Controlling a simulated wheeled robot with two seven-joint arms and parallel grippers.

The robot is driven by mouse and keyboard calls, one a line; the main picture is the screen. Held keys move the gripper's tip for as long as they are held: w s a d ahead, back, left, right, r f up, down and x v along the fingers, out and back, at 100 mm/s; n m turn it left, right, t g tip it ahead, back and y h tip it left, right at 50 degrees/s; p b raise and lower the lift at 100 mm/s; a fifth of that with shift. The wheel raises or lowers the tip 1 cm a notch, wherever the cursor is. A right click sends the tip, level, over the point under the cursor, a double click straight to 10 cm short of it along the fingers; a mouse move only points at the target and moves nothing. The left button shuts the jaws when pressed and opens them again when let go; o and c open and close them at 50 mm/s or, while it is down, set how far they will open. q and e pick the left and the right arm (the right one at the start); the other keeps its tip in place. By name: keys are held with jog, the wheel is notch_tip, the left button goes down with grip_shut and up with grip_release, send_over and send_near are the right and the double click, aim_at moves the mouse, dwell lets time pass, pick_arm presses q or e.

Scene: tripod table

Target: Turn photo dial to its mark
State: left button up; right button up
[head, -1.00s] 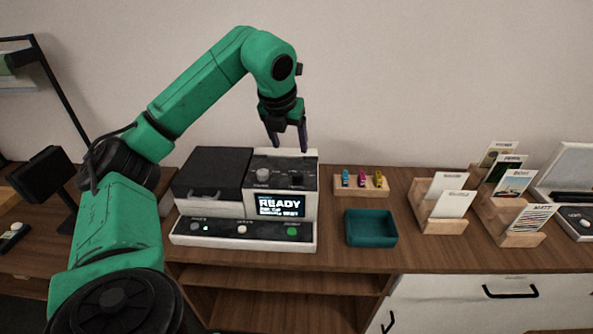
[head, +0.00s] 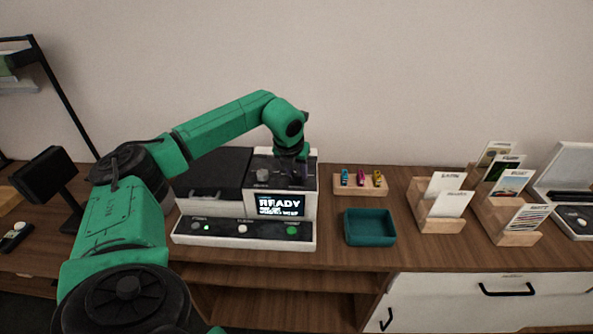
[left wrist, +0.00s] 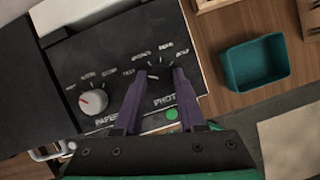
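The photo dial (left wrist: 159,72) is a dark knob on the machine's black top panel, above the "PHOTO" lettering, with small labels in an arc around it. My left gripper (head: 295,174) is over that panel, pointing down. In the left wrist view, the purple fingers of the left gripper (left wrist: 161,76) stand apart, one on each side of the photo dial. Whether they touch it is unclear. In the head view the gripper hides most of the dial. The paper dial (left wrist: 94,103), pale with a red pointer line, sits to its left. My right gripper is out of view.
The machine's screen (head: 279,205) reads READY, above a button strip (head: 243,230). A teal tray (head: 370,239) and a wooden block with small coloured pieces (head: 345,189) stand right of the machine. Card holders (head: 440,224) are farther right. A dark lid (head: 211,174) lies left of the panel.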

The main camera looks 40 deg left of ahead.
pick_arm(q)
grip_shut()
jog(key=m+h+b, duration=0.1)
jog(key=m, duration=0.1)
jog(key=shift+a+m, duration=0.15)
jog(key=shift+m, duration=0.25)
jog(key=m+h, duration=0.1)
jog(key=m, duration=0.2)
jog(key=shift+a+h, duration=0.1)
jog(key=shift+h, duration=0.2)
jog(key=m+h, duration=0.1)
jog(key=m, duration=0.1)
jog(key=m+p, duration=0.1)
jog(key=m, duration=0.2)
jog(key=shift+w+r+h, duration=0.1)
jog(key=shift+r+h, duration=0.1)
jog(key=shift+h, duration=0.2)
jog(key=m+p, duration=0.1)
jog(key=m, duration=0.1)
jog(key=m+g+h+p, duration=0.1)
jog(key=m, duration=0.1)
jog(key=shift+w+a+m+g, duration=0.1)
jog(key=shift+a+m+g, duration=0.05)
jog(key=shift+m+g, duration=0.2)
jog(key=shift+f+m, duration=0.1)
jog(key=shift+m, duration=0.15)
